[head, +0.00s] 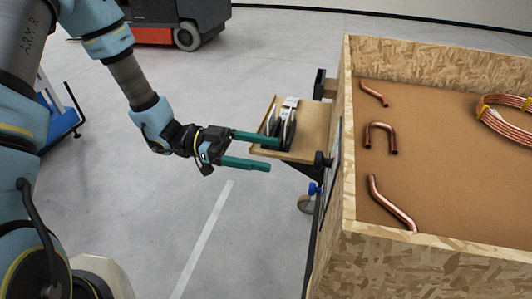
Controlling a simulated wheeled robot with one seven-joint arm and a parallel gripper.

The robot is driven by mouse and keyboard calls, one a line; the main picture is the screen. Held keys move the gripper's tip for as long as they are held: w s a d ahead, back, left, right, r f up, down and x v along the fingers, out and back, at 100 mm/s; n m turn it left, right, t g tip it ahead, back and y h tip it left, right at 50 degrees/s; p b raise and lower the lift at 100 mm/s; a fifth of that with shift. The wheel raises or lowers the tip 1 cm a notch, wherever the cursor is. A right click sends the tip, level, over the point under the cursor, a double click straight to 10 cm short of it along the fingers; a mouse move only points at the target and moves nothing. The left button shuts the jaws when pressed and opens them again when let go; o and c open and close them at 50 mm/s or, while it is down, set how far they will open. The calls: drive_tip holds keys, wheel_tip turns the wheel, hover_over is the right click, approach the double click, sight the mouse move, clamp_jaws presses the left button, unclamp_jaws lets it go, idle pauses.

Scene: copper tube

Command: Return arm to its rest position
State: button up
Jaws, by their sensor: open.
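My arm reaches in from the left in the head view. My gripper (266,152) has two green fingers set well apart, with nothing between them. It is in the air left of the wooden crate. Its upper finger overlaps in the picture the near edge of a small wooden side shelf (312,128); I cannot tell whether they touch. Bent copper tubes lie apart in the crate (349,190): one at the back (374,94), a U-shaped one in the middle (380,137), and a longer one at the front (390,203).
A black and silver device (284,120) stands on the shelf, close to the upper finger. A copper coil (505,121) lies in the crate at right. A red and dark vehicle (180,20) is behind. The grey floor (130,225) below the arm is clear.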

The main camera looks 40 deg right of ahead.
idle(0.3)
drive_tip(key=w+a+f+n+t, duration=0.2)
drive_tip(key=w+n+t, duration=0.7)
drive_tip(key=w+t, duration=0.8)
drive_tip(key=w+a+n+t+y, duration=0.1)
drive_tip(key=w+a+n+y, duration=0.25)
drive_tip(key=w+a, duration=0.6)
drive_tip(key=w+a+r+n+t+y, duration=0.1)
drive_tip(key=a+r+n+y, duration=0.2)
drive_tip(key=a, duration=0.5)
drive_tip(key=a+r+n+t+y, duration=0.1)
drive_tip(key=a+n+y, duration=0.2)
drive_tip(key=a+n, duration=0.4)
drive_tip(key=s+a+r+n+g, duration=0.2)
drive_tip(key=s+a+n, duration=0.3)
drive_tip(key=s+a, duration=0.3)
drive_tip(key=shift+s+a+g+y, duration=0.25)
drive_tip(key=shift+s+g+y, duration=0.2)
drive_tip(key=shift+s+g, duration=0.45)
drive_tip(key=shift+n, duration=0.25)
